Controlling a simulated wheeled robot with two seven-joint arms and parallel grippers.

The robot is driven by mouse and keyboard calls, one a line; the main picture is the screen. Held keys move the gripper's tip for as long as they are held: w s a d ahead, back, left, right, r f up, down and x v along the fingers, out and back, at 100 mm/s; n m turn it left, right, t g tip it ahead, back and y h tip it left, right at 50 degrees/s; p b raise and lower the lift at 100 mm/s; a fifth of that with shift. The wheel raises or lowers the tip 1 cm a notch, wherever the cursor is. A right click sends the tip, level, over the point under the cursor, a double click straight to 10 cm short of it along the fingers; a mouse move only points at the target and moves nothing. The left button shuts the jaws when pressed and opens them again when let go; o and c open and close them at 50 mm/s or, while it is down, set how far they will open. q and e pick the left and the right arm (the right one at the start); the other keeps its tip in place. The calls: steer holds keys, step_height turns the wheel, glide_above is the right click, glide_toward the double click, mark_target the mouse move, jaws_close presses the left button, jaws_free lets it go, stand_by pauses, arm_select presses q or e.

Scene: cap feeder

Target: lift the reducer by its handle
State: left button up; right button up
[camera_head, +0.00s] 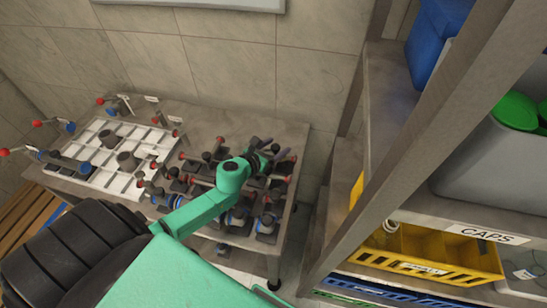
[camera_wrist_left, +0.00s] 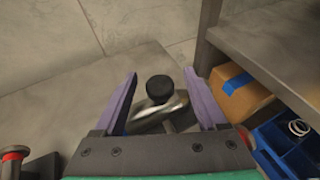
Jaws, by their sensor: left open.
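My left gripper (camera_head: 272,152) is over the right end of the grey table, among several dark fittings with red-tipped levers. In the left wrist view, its purple fingers (camera_wrist_left: 160,76) are open, one on each side of a round black knob (camera_wrist_left: 160,87) on a shiny metal body (camera_wrist_left: 158,112). The knob appears to be the reducer's handle, but I cannot tell for sure. No finger clearly touches it. The lower part of the metal body is hidden behind the gripper. My right gripper is not in view.
A white compartment tray (camera_head: 118,183) with grey pieces lies on the table's left part. A shelf rack at right holds a yellow crate (camera_head: 425,262) and a grey bin (camera_head: 480,165). A cardboard box (camera_wrist_left: 238,95) and blue bin (camera_wrist_left: 290,140) are right of the gripper.

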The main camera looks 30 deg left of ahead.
arm_select(q)
steer(key=shift+s, duration=0.1)
jaws_close()
stand_by(1.2)
